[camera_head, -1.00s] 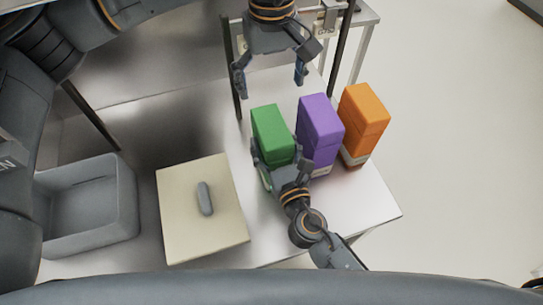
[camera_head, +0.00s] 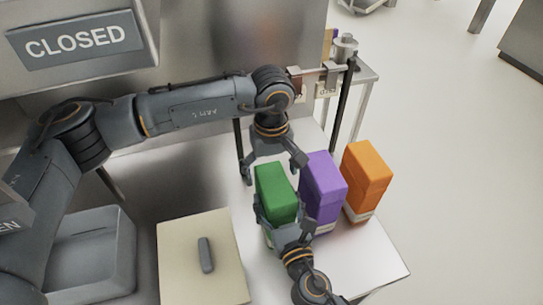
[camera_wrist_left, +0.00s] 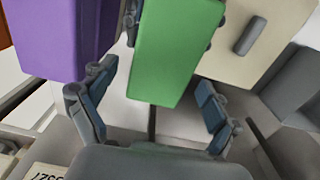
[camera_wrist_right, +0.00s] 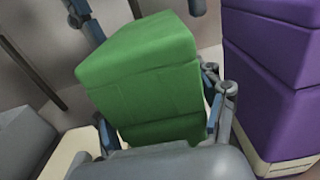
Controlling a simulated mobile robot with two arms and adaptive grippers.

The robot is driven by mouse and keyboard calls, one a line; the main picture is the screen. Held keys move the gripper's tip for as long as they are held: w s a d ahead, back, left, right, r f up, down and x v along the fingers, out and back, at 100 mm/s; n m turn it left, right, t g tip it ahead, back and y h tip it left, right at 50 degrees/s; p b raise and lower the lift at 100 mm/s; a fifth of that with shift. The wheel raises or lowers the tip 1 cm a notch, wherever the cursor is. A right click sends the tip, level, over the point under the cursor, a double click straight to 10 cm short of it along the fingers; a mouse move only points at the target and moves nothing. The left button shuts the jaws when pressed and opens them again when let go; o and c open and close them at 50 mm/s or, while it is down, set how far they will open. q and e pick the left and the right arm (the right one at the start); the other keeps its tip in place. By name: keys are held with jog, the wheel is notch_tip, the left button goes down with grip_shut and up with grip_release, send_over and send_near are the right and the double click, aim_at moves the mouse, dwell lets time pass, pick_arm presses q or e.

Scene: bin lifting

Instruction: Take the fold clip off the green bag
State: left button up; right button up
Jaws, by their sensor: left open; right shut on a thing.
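The green bag (camera_head: 275,190) stands upright at the left of the row of bags. My right gripper (camera_head: 283,217) is shut on its lower part from the near side, one finger on each side, as the right wrist view (camera_wrist_right: 160,115) also shows. My left gripper (camera_head: 272,167) is open and empty just above and behind the bag's top. In the left wrist view the green bag (camera_wrist_left: 168,50) reaches between its spread fingers, with no clear contact. I cannot make out a fold clip on the bag.
A purple bag (camera_head: 322,185) stands close right of the green bag, then an orange bag (camera_head: 368,175). A cream board (camera_head: 185,265) with a grey elongated piece (camera_head: 206,255) lies left. A grey bin (camera_head: 95,255) stands further left. A dark post (camera_head: 343,110) rises behind the bags.

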pick_arm(q)
jog(key=shift+f, duration=1.1)
jog(key=c, duration=1.4)
jog(key=shift+r, duration=0.3)
jog(key=shift+r, duration=0.9)
